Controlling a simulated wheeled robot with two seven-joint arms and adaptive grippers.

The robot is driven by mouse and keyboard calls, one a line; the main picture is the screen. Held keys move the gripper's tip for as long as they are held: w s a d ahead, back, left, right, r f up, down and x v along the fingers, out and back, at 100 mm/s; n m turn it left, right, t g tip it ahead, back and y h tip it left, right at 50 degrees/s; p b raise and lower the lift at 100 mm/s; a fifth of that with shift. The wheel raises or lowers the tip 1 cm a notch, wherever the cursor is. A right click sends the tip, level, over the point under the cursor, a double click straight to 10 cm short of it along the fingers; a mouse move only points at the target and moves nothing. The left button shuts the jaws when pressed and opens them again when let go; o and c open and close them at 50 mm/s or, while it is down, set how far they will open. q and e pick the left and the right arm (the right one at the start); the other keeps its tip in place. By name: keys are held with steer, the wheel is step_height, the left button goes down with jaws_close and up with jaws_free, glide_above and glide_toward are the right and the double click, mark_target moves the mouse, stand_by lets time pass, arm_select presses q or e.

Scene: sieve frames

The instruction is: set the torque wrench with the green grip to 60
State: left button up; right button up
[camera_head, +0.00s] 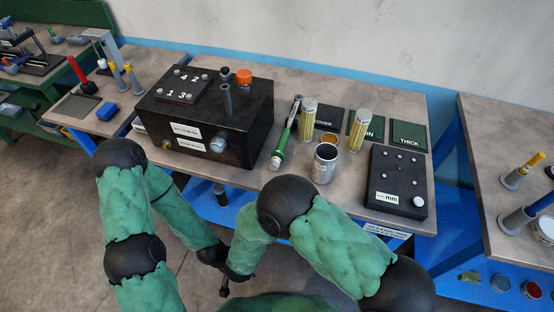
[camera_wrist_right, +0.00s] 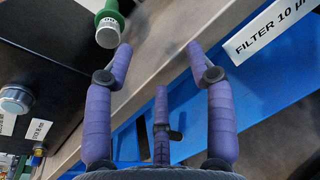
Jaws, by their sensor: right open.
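The torque wrench with the green grip (camera_head: 284,135) lies on the middle bench, right of the black box, its pale end cap towards the front edge. Its grip and pale round end also show at the top left of the right wrist view (camera_wrist_right: 108,32). No scale reading is legible. My right gripper (camera_wrist_right: 160,52) has its purple fingers spread wide and empty, below and right of the wrench's end, apart from it. I cannot make it out in the head view. Dark parts where my forearms meet, low in the head view, may include my left gripper; its fingers are unclear.
The black box (camera_head: 255,105) with knobs and numbered top stands left of the wrench. An open metal can (camera_head: 325,163), yellow-filled clear cylinders (camera_head: 358,131) and a black mm block (camera_head: 398,182) stand to its right. Side benches flank the middle one.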

mark_target(273, 167)
steer(key=w+a+r+n+t+y, duration=0.1)
steer(key=a+r+t+y, duration=0.1)
steer(key=a+r+t, duration=0.15)
steer(key=shift+g, duration=0.45)
steer(key=b+x, duration=0.2)
steer(key=x, duration=0.8)
steer(key=shift+w+b, duration=0.3)
steer(key=shift+b, duration=0.1)
arm_select(q)
steer(key=f, duration=0.3)
steer(key=shift+w+d, duration=0.1)
steer(key=shift+w, duration=0.25)
steer(key=shift+r, duration=0.1)
arm_select(e)
jaws_close()
